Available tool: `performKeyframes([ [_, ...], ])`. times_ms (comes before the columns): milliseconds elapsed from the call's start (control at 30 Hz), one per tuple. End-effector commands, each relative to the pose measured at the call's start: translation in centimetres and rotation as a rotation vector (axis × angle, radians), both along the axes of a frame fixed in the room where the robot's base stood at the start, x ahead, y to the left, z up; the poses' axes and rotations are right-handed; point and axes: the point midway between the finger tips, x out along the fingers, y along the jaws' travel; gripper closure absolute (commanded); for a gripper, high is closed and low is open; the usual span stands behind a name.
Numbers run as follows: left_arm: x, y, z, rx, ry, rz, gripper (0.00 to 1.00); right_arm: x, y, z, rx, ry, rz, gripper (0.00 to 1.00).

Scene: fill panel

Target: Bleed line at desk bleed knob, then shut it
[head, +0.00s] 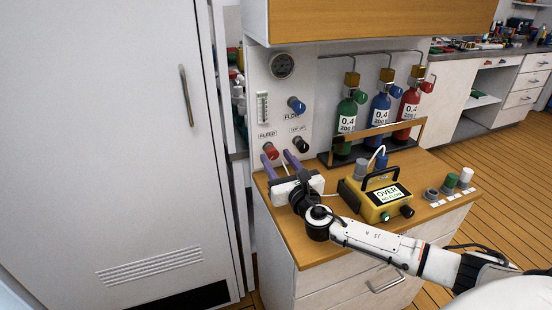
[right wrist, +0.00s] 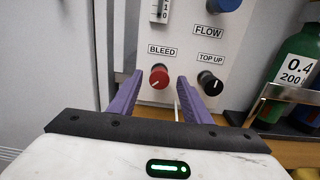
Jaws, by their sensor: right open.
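The red bleed knob (head: 271,151) sits low on the white fill panel (head: 300,93), under the BLEED label. In the right wrist view the bleed knob (right wrist: 159,77) lies ahead, between the two purple fingers in the picture. My right gripper (head: 277,156) is open and empty, with its fingers pointing at the panel near the knob. It also shows in the right wrist view (right wrist: 160,90). I cannot tell whether a finger touches the knob. A white mark shows on the knob's face. My left gripper is not in view.
The black TOP UP knob (right wrist: 210,83) is close to the right finger. The blue FLOW knob (head: 296,104) and a gauge (head: 282,65) are above. A yellow analyser box (head: 376,199) stands on the desk (head: 310,244). Green, blue and red cylinders (head: 381,108) stand in a rack.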

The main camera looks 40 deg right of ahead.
Motion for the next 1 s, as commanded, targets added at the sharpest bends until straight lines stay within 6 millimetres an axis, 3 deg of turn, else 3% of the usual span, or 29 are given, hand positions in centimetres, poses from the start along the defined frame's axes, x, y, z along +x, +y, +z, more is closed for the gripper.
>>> performKeyframes([
  [133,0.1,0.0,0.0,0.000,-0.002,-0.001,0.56,1.0,-0.2,0.0,0.001,0.000,0.001,0.56],
  [400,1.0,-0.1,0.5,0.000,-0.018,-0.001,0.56,1.1,-0.2,0.0,0.001,0.001,0.001,0.56],
  [667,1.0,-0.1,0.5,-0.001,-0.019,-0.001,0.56,1.1,-0.2,0.0,0.001,0.001,0.001,0.97],
  [1000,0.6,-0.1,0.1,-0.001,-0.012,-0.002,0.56,1.1,-0.2,-0.1,0.052,-0.011,0.000,0.97],
])
